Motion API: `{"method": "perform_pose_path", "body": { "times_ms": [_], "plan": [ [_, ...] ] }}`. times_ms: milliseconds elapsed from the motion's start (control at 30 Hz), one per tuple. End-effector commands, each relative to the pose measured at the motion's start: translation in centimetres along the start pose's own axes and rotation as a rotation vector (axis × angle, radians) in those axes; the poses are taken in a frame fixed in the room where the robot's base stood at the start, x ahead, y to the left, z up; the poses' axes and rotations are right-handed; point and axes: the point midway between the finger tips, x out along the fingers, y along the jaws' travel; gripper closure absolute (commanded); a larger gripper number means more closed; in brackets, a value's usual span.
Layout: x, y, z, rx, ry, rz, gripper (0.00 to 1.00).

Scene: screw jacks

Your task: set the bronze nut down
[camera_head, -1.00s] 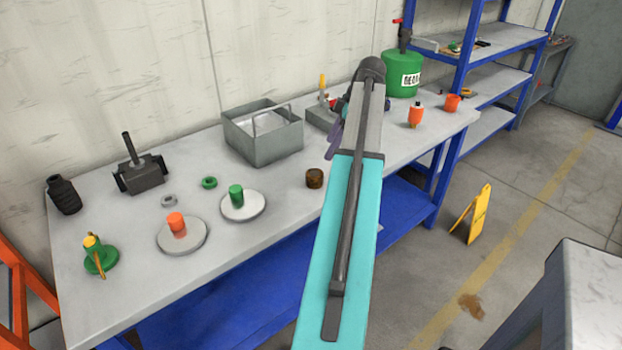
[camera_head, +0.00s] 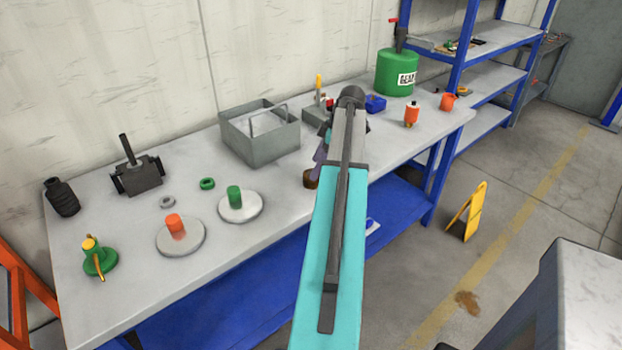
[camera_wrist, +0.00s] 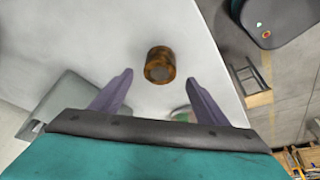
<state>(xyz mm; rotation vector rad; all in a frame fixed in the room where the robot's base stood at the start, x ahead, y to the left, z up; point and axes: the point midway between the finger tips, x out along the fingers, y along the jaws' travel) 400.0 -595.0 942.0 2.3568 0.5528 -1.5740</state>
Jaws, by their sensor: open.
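The bronze nut, a short brown mottled cylinder (camera_head: 309,180), stands on the grey workbench (camera_head: 290,205) near its front edge, partly hidden by my arm. In the wrist view the nut (camera_wrist: 160,62) shows its round grey end, just beyond and between the fingertips. My gripper (camera_wrist: 159,78) is open, with a purple finger on each side and a gap to the nut on both sides. In the head view my arm covers most of the gripper; a purple finger shows above the nut.
A grey metal box (camera_head: 262,135) with a handle stands behind. To the left are two pale discs with an orange post (camera_head: 174,224) and a green post (camera_head: 234,197). Bench between is clear.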

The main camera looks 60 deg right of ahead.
Motion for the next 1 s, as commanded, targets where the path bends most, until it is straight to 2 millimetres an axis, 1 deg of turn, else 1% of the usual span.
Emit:
{"method": "perform_pose_path", "body": {
  "times_ms": [100,433,567,667,1000],
  "plan": [
    [0.3,0.0,0.0,0.0,0.0,0.0,0.32],
    [0.4,0.0,0.0,-0.001,0.0,0.0,0.32],
    [0.8,0.0,0.0,-0.001,0.0,-0.001,0.32],
    [1.4,0.0,0.0,-0.001,0.0,-0.001,0.32],
    [4.6,0.0,0.1,-0.002,0.0,-0.002,0.32]
  ]
}}
